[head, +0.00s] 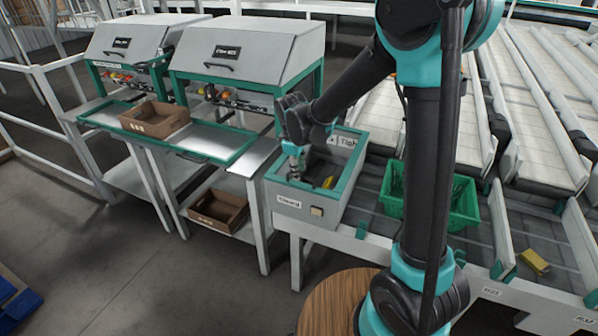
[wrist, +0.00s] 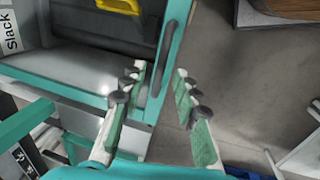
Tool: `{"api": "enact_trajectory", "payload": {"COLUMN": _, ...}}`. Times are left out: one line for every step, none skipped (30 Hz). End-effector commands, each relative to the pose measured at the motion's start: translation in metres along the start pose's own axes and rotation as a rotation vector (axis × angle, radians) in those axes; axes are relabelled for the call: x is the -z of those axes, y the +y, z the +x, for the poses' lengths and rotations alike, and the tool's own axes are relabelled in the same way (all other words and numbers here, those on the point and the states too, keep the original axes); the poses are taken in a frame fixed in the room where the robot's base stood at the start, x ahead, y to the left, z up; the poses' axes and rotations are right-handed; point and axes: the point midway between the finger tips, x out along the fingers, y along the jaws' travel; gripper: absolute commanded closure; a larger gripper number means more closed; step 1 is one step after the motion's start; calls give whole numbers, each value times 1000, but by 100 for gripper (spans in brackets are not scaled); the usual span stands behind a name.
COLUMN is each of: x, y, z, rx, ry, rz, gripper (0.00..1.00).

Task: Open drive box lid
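The drive box (head: 325,208) is a light grey box with a teal-rimmed top, standing at the end of the conveyor bench in the head view. Its teal frame (wrist: 168,75) also shows in the wrist view, with a dark bar-shaped handle (wrist: 175,45) along the edge. Inside the frame I see a dark interior and a yellow part (wrist: 120,5). I cannot tell whether a clear lid covers it. My gripper (head: 295,172) is over the left side of the box. In the wrist view my gripper (wrist: 158,73) is open, its fingers apart on either side of the frame edge, with nothing held.
A green crate (head: 462,205) stands right of the box. A yellow object (head: 533,262) lies further right. Two grey hooded machines (head: 245,50) stand at the left, with a cardboard tray (head: 155,120) on their ledge. Open floor lies at the front left.

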Motion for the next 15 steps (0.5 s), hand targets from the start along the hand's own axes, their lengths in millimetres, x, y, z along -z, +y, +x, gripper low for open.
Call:
{"api": "enact_trajectory", "payload": {"x": 0, "y": 0, "z": 4, "rx": 0, "ry": 0, "rz": 0, "gripper": 69}}
{"api": "enact_trajectory", "payload": {"x": 0, "y": 0, "z": 6, "rx": 0, "ry": 0, "rz": 0, "gripper": 69}}
{"api": "enact_trajectory", "payload": {"x": 0, "y": 0, "z": 8, "rx": 0, "ry": 0, "rz": 0, "gripper": 69}}
{"api": "enact_trajectory", "payload": {"x": 0, "y": 0, "z": 9, "rx": 0, "ry": 0, "rz": 0, "gripper": 69}}
{"api": "enact_trajectory", "payload": {"x": 0, "y": 0, "z": 9, "rx": 0, "ry": 0, "rz": 0, "gripper": 69}}
{"api": "enact_trajectory", "payload": {"x": 0, "y": 0, "z": 10, "rx": 0, "ry": 0, "rz": 0, "gripper": 69}}
{"api": "enact_trajectory", "payload": {"x": 0, "y": 0, "z": 10, "rx": 0, "ry": 0, "rz": 0, "gripper": 69}}
{"api": "enact_trajectory", "payload": {"x": 0, "y": 0, "z": 11, "rx": 0, "ry": 0, "rz": 0, "gripper": 69}}
{"api": "enact_trajectory", "payload": {"x": 0, "y": 0, "z": 11, "rx": 0, "ry": 0, "rz": 0, "gripper": 69}}
{"api": "enact_trajectory", "payload": {"x": 0, "y": 0, "z": 11, "rx": 0, "ry": 0, "rz": 0, "gripper": 69}}
{"api": "enact_trajectory", "payload": {"x": 0, "y": 0, "z": 10, "rx": 0, "ry": 0, "rz": 0, "gripper": 69}}
{"api": "enact_trajectory", "payload": {"x": 0, "y": 0, "z": 10, "rx": 0, "ry": 0, "rz": 0, "gripper": 69}}
{"api": "enact_trajectory", "payload": {"x": 0, "y": 0, "z": 10, "rx": 0, "ry": 0, "rz": 0, "gripper": 69}}
{"api": "enact_trajectory", "payload": {"x": 0, "y": 0, "z": 10, "rx": 0, "ry": 0, "rz": 0, "gripper": 72}}
{"api": "enact_trajectory", "payload": {"x": 0, "y": 0, "z": 10, "rx": 0, "ry": 0, "rz": 0, "gripper": 77}}
